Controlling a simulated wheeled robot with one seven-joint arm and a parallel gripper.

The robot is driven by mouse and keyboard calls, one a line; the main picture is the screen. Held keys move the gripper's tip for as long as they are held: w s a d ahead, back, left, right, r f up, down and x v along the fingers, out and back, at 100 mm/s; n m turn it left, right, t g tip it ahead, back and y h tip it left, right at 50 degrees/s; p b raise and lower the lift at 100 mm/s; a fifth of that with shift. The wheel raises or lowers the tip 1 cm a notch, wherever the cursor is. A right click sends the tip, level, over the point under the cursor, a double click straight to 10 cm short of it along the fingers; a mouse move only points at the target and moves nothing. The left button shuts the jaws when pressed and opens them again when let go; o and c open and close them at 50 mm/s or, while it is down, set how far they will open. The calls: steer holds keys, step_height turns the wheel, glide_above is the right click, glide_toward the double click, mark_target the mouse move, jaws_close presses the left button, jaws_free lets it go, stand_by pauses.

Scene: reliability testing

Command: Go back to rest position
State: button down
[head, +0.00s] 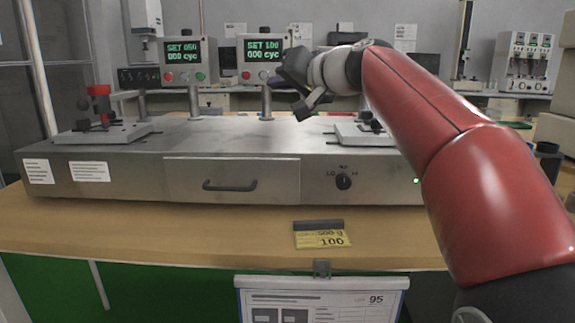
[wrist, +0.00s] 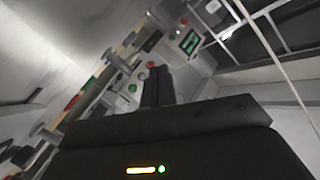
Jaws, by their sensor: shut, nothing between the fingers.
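My gripper (head: 310,98) is raised above the metal test machine (head: 110,150), in front of the right-hand display box. My red arm comes in from the right of the head view and reaches back to it. In the wrist view the dark fingers (wrist: 158,86) lie together and hold nothing. The wrist view is tilted and shows a control box with a green screen (wrist: 190,42) beyond the fingers.
The machine has two display boxes (head: 188,60) on posts, a drawer with a dark handle (head: 230,185), a knob (head: 343,181) and a red-topped fixture (head: 99,92) at left. A yellow card (head: 322,239) lies on the wooden bench (head: 180,228). A clipboard (head: 320,300) hangs in front.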

steer(key=s+d+f+g+h+p, duration=0.1)
steer(key=s+d+f, duration=0.4)
steer(key=s+f, duration=0.5)
steer(key=s+d+f+g+h+p, duration=0.1)
steer(key=s+d+f+g+h, duration=0.2)
steer(key=s+d+f+h, duration=0.3)
steer(key=s+d+f+m+g+h+p, duration=0.1)
steer(key=s+d+f+h, duration=0.3)
steer(key=s+f, duration=1.2)
step_height(320, 180, down, 3)
steer(key=shift+d+r+g, duration=0.1)
steer(key=shift+d+g, duration=0.5)
steer(key=shift+d, duration=0.3)
